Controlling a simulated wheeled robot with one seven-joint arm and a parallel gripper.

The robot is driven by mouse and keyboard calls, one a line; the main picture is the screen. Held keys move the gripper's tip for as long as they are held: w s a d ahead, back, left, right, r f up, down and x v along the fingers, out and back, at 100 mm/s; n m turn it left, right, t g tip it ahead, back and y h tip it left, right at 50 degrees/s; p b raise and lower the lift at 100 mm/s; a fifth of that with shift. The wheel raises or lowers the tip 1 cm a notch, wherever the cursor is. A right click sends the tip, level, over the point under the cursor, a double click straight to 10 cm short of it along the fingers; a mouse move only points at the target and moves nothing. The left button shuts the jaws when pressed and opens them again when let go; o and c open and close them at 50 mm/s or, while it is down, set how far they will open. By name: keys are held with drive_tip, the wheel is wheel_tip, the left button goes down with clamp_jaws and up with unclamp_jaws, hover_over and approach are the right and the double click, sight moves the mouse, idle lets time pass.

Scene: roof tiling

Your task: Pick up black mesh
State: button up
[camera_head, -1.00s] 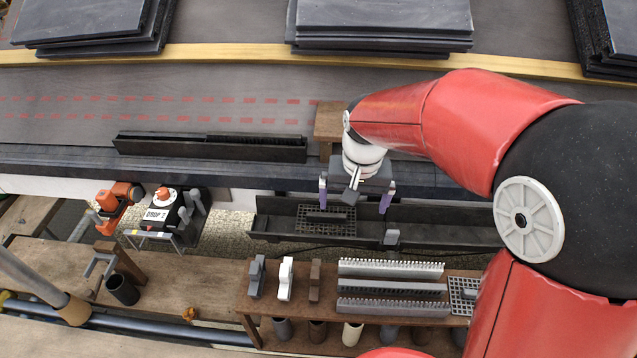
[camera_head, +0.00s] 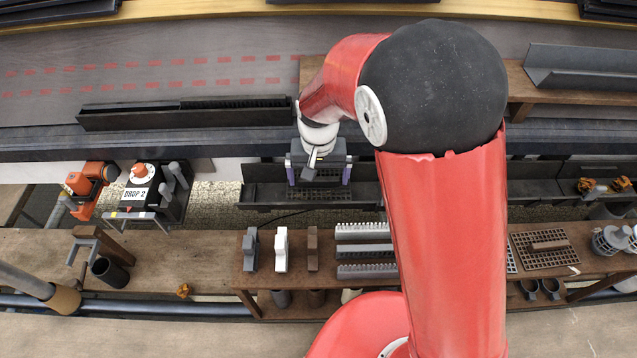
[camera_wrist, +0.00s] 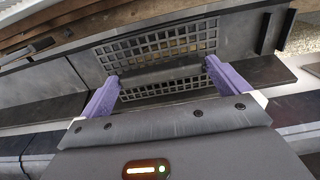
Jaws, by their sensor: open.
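The black mesh (camera_head: 320,195) is a dark grid plate lying in the dark gutter trough (camera_head: 262,190). In the wrist view the black mesh (camera_wrist: 150,46) shows large and close, with a solid dark bar (camera_wrist: 160,75) across its middle. My gripper (camera_head: 319,179) is over the mesh, pointing down. In the wrist view my gripper (camera_wrist: 161,72) has its two purple fingers spread wide, one near each end of the bar. Nothing is held. I cannot tell whether the fingertips touch the mesh. The gripper body hides part of the mesh in the head view.
A wooden bench in front holds grey toothed strips (camera_head: 362,231) and small upright blocks (camera_head: 281,249). Another grid plate (camera_head: 545,257) lies at right. The DROP 2 stand (camera_head: 138,193) is at left. A long dark trough (camera_head: 185,113) lies behind. The gutter's walls flank the mesh.

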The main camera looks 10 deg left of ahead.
sight(319, 178)
drive_tip(key=c, duration=0.7)
drive_tip(key=shift+r, duration=0.1)
wheel_tip(319, 178, up, 20)
drive_tip(key=p, duration=0.3)
drive_tip(key=o, duration=0.4)
drive_tip(key=c, duration=0.4)
